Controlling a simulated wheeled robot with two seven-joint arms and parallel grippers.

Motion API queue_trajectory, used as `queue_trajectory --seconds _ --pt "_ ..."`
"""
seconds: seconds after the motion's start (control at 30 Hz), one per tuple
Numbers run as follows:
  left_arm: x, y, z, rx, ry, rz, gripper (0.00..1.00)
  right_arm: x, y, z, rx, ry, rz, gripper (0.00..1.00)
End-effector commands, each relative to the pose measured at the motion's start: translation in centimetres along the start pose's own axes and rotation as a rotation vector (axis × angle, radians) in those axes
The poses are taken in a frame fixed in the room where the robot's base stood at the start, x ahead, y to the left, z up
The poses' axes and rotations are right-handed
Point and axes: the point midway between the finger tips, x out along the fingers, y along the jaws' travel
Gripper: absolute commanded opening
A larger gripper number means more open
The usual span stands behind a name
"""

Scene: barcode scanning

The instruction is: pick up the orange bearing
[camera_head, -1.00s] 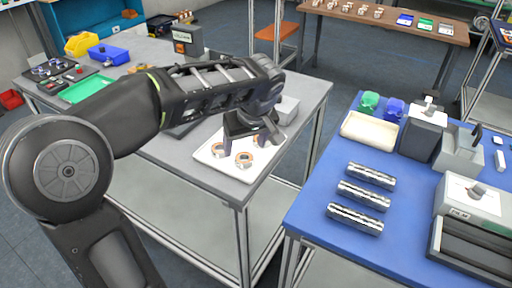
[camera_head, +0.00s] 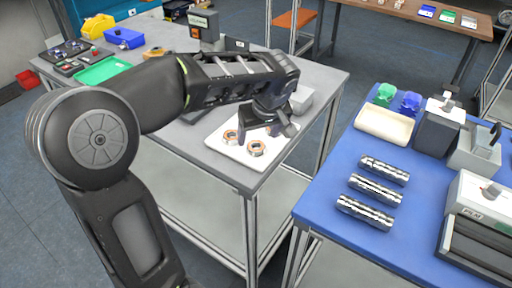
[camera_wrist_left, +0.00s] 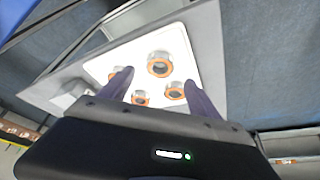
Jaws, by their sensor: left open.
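Several ring-shaped bearings with orange faces and silvery bodies lie on a white tray (camera_head: 224,147) on the grey table. Two show clearly in the head view, one at the left (camera_head: 231,136) and one at the front (camera_head: 256,148); the others are mostly hidden by my gripper. The left wrist view shows a large bearing (camera_wrist_left: 160,63) and smaller ones (camera_wrist_left: 175,91) (camera_wrist_left: 140,97) on the tray. My left gripper (camera_head: 264,128) hangs over the tray. It is open and empty, its fingers (camera_wrist_left: 159,77) spread above the bearings, apart from them as far as I can tell. My right gripper is not in view.
A grey box (camera_head: 301,98) stands behind the tray. A green tray (camera_head: 103,70), blue bin (camera_head: 124,38) and yellow bin (camera_head: 97,26) are at the table's far left. The blue table (camera_head: 325,220) at right holds metal cylinders (camera_head: 374,189), a cream tray (camera_head: 385,125) and devices.

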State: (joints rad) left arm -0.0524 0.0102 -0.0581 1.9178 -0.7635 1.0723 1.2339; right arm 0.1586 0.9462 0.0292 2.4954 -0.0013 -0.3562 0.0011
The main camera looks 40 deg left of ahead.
Motion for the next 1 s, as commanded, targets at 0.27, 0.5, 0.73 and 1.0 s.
queue_trajectory --seconds 0.27,0.5,0.73,1.0 --pt "2.5 0.0 0.1 0.002 -0.002 -0.005 0.72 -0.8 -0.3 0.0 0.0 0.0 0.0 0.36" --pt "5.1 0.1 0.1 0.002 -0.001 -0.001 0.72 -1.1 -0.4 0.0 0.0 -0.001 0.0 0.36" --pt "5.2 0.1 0.1 0.001 0.0 0.0 0.72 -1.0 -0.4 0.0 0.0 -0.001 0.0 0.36" --pt "5.2 0.1 0.1 0.001 0.0 0.0 0.72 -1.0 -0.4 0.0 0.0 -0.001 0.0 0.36"
